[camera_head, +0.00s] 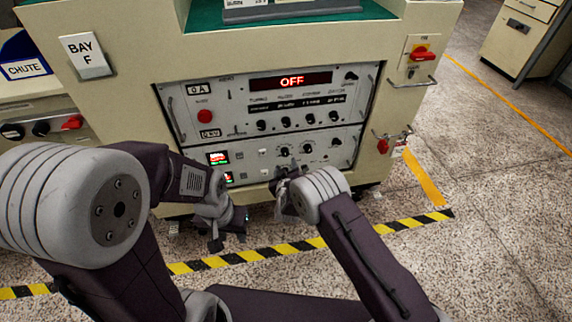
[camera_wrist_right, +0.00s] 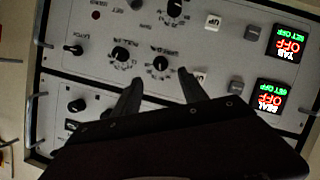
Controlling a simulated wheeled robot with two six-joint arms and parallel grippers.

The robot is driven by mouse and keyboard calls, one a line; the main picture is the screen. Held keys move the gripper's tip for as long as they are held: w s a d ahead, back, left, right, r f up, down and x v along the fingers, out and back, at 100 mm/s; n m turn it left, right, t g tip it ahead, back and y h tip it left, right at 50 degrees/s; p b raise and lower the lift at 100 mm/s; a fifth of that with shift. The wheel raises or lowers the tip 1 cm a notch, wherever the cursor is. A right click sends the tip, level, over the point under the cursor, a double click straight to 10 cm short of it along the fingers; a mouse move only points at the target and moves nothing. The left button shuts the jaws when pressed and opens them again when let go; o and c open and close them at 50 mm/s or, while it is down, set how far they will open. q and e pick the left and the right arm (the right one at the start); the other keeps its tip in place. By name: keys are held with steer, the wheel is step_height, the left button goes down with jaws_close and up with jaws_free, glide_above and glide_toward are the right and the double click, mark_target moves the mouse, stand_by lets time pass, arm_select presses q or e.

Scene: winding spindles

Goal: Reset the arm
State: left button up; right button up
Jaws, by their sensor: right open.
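My right gripper (camera_head: 284,188) is in front of the lower part of the control panel (camera_head: 350,120) in the head view. In the right wrist view my right gripper (camera_wrist_right: 160,88) is open and empty, its two dark fingers apart and pointing at the panel. A black knob (camera_wrist_right: 160,63) shows just beyond the gap between the fingertips. I cannot tell whether a finger touches the panel. My left gripper (camera_head: 229,241) hangs low in front of the cabinet, below the panel; its jaws are too small and dark to judge.
The panel has a red OFF display (camera_head: 292,81), several knobs and a red button (camera_head: 204,116). A red switch (camera_head: 422,53) is on the cabinet's right. A BAY F sign (camera_head: 87,54) is on the left.

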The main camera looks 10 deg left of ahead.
stand_by(0.3)
steer(key=w+d+r+m+t+h, duration=0.2)
steer(key=w+d+r, duration=0.35)
steer(key=r, duration=0.35)
steer(key=s+d+r+m+h, duration=0.1)
steer(key=s+d+r+m, duration=0.1)
steer(key=d+r, duration=1.3)
steer(key=s+d+f+m+g, duration=0.15)
steer(key=s+f+g, duration=0.35)
steer(key=s, duration=0.7)
steer(key=s+d+f+g+y, duration=0.15)
steer(key=s+f+g, duration=0.25)
steer(key=s, duration=0.7)
steer(key=s+d+f+m+g, duration=0.15)
steer(key=s+f+g, duration=0.35)
steer(key=s, duration=0.7)
step_height(320, 180, up, 37)
steer(key=p, duration=3.6)
steer(key=shift+s+d+f+g+p, duration=0.2)
steer(key=shift+s+g+p, duration=0.1)
steer(key=shift+s+p, duration=0.15)
